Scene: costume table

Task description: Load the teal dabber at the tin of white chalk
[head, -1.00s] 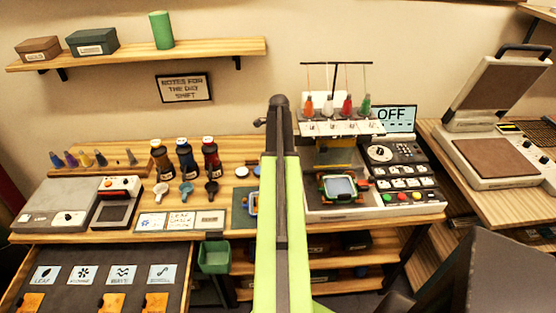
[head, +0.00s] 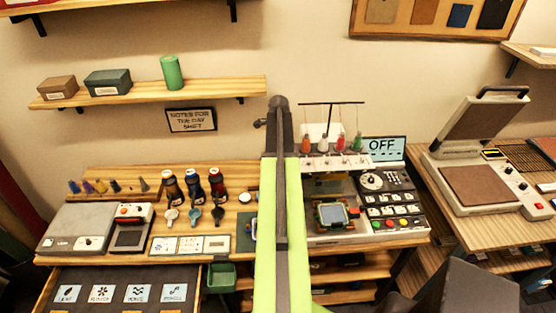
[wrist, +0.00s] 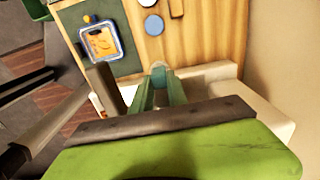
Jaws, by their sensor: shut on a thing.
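My gripper (wrist: 158,82) is low in the middle of the wrist view, shut on a teal piece (wrist: 146,97) that looks like the teal dabber. Its pale tip points away from me, toward the tabletop; the lower part is hidden behind my green arm link. A round tin with a pale white top (wrist: 148,3) shows at the top edge of the wrist view, partly cut off. It seems to match the white disc (head: 244,197) left of my arm in the head view. A blue round tin (wrist: 154,25) sits nearer the gripper. The dabber is apart from both tins. My arm hides the gripper in the head view.
A blue-framed hoop with orange cloth (wrist: 100,43) lies on a dark mat left of the tins. The embroidery machine (head: 333,215) stands right of my arm. Dark bottles (head: 194,187) and small scoops stand left.

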